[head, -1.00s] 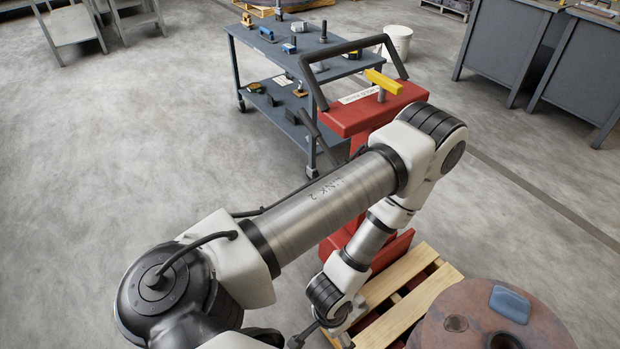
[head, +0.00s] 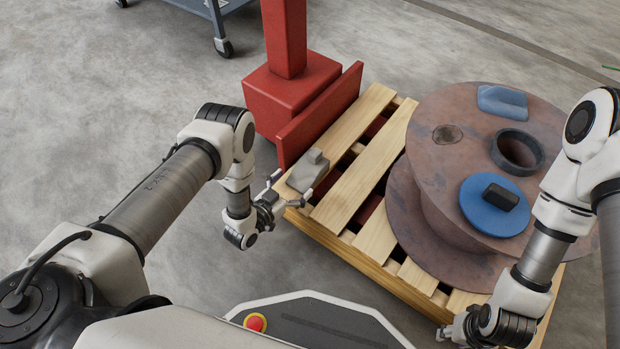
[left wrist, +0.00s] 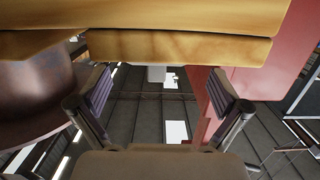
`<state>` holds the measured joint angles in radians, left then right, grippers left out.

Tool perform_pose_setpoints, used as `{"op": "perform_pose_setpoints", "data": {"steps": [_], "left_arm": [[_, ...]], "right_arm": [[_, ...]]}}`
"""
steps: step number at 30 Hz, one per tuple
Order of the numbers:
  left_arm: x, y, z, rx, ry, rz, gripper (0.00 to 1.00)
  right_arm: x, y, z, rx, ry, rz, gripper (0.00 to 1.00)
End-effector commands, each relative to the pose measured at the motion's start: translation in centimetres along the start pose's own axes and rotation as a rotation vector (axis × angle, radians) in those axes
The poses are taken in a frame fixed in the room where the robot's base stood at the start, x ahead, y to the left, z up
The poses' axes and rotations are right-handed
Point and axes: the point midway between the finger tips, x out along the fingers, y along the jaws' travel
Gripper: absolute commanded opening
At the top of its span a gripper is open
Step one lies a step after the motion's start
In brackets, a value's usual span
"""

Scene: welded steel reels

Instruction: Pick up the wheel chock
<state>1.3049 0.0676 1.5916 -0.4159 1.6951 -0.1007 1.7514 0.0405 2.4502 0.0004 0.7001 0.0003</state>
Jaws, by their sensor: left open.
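A grey block with a small raised stub, which I take to be the wheel chock (head: 308,172), lies on the near left corner of the wooden pallet (head: 347,203). My left gripper (head: 287,190) is open and empty at that corner, its fingers pointing toward the block. I cannot tell whether they touch it. In the left wrist view the open fingers (left wrist: 160,98) lie to either side below the pallet's wood edge (left wrist: 180,47); a small pale shape between them may be the stub. My right gripper (head: 458,328) is low at the pallet's front right; its jaw state is unclear.
A rusty steel reel (head: 450,180) stands on the pallet, bearing a blue wedge-like piece (head: 502,101) and a blue disc (head: 480,212) with a black handle. A red post (head: 285,45) with a red base stands behind the chock. The floor to the left is clear.

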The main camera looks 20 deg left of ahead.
Motion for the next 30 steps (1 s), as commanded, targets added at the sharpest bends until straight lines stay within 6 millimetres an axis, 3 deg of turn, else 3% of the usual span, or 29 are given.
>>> {"op": "perform_pose_setpoints", "data": {"steps": [9, 17, 18, 23, 24, 30], "left_arm": [[5.2, 0.4, -0.1, 0.0, -0.001, 0.001, 1.0], [6.0, 0.3, -0.7, -0.002, -0.005, -0.001, 1.0], [6.0, 0.3, -0.7, -0.002, -0.005, -0.001, 0.96], [5.9, 0.3, -0.7, -0.002, -0.005, -0.001, 0.4], [5.9, 0.3, -0.6, -0.002, -0.005, -0.001, 0.35], [5.9, 0.3, -0.7, -0.002, -0.005, -0.001, 0.35]], "right_arm": [[3.9, 0.1, -0.2, 0.008, 0.005, 0.001, 0.4], [3.8, 0.1, -0.2, 0.009, 0.006, 0.001, 0.4], [3.8, 0.1, -0.2, 0.009, 0.006, 0.001, 0.4], [3.8, 0.1, -0.2, 0.009, 0.006, 0.001, 0.4], [3.8, 0.1, -0.2, 0.009, 0.006, 0.001, 0.4], [3.8, 0.1, -0.2, 0.009, 0.005, 0.001, 0.4]]}}
